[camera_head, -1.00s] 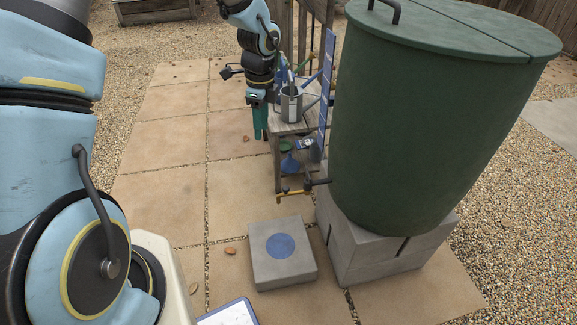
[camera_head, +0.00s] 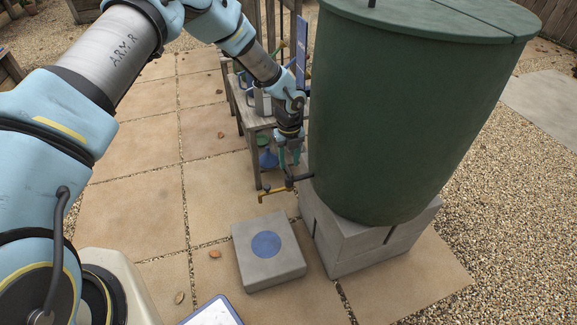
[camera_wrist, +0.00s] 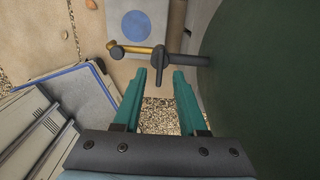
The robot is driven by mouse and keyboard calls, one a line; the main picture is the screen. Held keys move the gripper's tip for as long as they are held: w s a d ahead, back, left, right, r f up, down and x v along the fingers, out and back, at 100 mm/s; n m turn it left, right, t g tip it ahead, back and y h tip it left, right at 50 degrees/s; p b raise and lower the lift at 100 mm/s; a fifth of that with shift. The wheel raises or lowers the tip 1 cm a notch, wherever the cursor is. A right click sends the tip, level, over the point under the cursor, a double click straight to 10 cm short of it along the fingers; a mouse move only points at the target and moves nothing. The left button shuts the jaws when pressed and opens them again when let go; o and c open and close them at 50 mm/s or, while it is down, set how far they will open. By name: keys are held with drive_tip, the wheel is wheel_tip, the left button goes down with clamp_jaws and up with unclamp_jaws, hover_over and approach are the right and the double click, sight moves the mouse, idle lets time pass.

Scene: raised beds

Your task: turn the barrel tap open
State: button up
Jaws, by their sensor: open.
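The barrel tap (camera_head: 272,191) sticks out left from the low side of the green barrel (camera_head: 410,110). It has a brass spout and a dark body with a dark lever. My gripper (camera_head: 289,162) points down just above the tap, close to the barrel wall, with teal fingers apart. In the wrist view the tap's dark lever (camera_wrist: 158,62) shows in line with the gap between my open fingertips (camera_wrist: 159,76). The brass spout (camera_wrist: 137,49) lies to the left of it.
The barrel stands on grey blocks (camera_head: 350,258). A concrete slab (camera_head: 285,272) with a blue disc (camera_head: 266,244) lies below and in front of the tap. A wooden bench (camera_head: 249,125) with cans and tools stands close behind my gripper.

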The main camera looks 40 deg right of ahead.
sight(289, 169)
drive_tip(key=shift+f, duration=1.65)
clamp_jaws()
